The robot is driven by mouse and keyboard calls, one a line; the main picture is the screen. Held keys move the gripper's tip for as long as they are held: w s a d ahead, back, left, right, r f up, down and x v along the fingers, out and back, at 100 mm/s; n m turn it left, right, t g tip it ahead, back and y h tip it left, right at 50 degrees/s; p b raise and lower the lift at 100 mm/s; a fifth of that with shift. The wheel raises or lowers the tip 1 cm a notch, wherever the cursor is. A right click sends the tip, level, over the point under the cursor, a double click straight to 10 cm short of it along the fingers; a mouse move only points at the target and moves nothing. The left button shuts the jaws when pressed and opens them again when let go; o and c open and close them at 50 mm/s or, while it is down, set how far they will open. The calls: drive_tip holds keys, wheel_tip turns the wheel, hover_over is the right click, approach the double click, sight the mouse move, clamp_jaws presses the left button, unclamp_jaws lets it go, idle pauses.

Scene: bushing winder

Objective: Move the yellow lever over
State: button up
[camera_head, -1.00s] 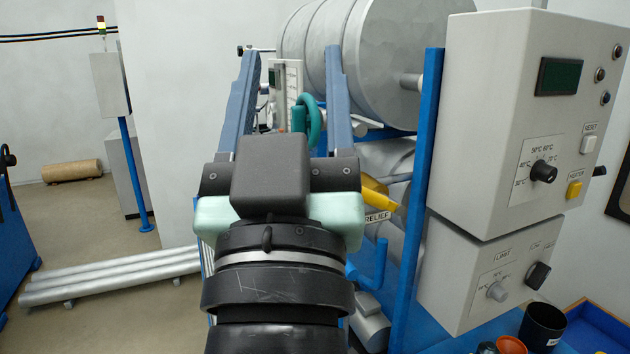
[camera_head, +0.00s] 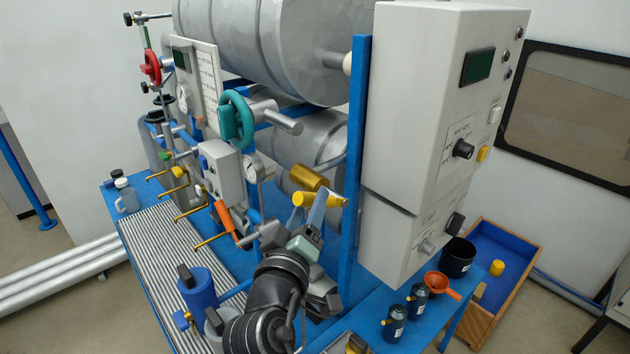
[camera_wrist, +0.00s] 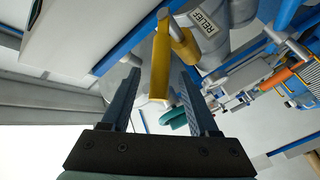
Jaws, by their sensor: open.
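The yellow lever (camera_wrist: 160,62) shows in the wrist view as a flat bar beside a RELIEF label. It lies between the two blue fingers of my open gripper (camera_wrist: 157,72), with gaps visible on both sides. In the head view the yellow lever (camera_head: 303,199) is at the fingertips of my gripper (camera_head: 324,207), left of the blue post. The gripper partly covers it there, and I cannot tell whether a finger touches it.
A blue upright post (camera_head: 354,160) and the grey control box (camera_head: 420,130) stand close on the right. A teal handwheel (camera_head: 236,118), an orange handle (camera_head: 226,221) and several thin yellow levers are left. Dark bottles and an orange funnel (camera_head: 441,285) stand lower right.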

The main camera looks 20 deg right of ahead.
drive_tip(key=shift+p+x, duration=0.55)
drive_tip(key=shift+x, duration=2.5)
clamp_jaws()
